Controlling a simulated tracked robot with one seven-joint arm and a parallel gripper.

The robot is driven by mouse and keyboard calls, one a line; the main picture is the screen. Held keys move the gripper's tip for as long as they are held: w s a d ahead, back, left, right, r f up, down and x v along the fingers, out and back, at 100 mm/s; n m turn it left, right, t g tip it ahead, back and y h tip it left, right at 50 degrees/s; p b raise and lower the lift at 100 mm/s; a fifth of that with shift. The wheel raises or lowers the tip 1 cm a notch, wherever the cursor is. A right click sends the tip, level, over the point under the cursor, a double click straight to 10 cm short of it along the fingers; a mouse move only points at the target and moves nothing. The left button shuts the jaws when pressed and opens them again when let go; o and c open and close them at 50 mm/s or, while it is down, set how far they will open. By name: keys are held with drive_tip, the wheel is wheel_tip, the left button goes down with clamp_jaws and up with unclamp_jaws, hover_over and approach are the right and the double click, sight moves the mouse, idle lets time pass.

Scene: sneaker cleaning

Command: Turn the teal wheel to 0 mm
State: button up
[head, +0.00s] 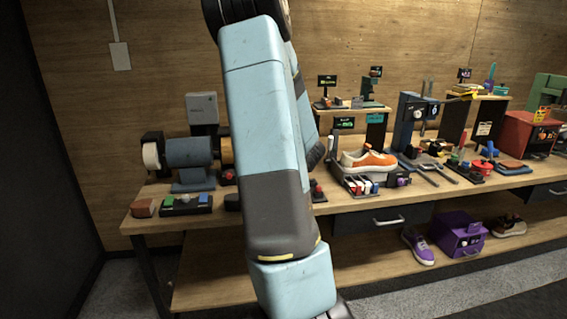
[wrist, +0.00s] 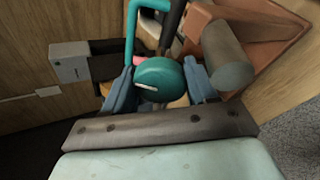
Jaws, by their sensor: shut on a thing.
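The teal wheel (wrist: 160,80) is a round knob with a small pale mark on its face, in the middle of the wrist view. My gripper (wrist: 161,90) has one blue finger on each side of it and is shut on it. A teal bent bar (wrist: 131,30) rises behind the wheel at the upper left. No scale or number for the wheel's setting is readable here. In the head view my arm covers the middle of the bench, and neither the gripper nor the wheel can be made out.
In the wrist view a grey cylinder (wrist: 228,55) stands close to the right finger, by a reddish-brown block (wrist: 275,40). A grey box (wrist: 70,62) is at the left. In the head view the bench (head: 350,205) holds an orange sneaker (head: 368,160) and several devices.

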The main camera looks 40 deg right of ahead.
drive_tip(key=shift+a+f+n, duration=0.15)
drive_tip(key=shift+a+n, duration=0.05)
drive_tip(key=shift+n, duration=0.2)
drive_tip(key=o, duration=1)
drive_tip(key=shift+d, duration=0.1)
drive_tip(key=shift+s, duration=0.1)
drive_tip(key=v, duration=1.3)
drive_tip(key=shift+s+r, duration=0.2)
drive_tip(key=shift+r, duration=0.1)
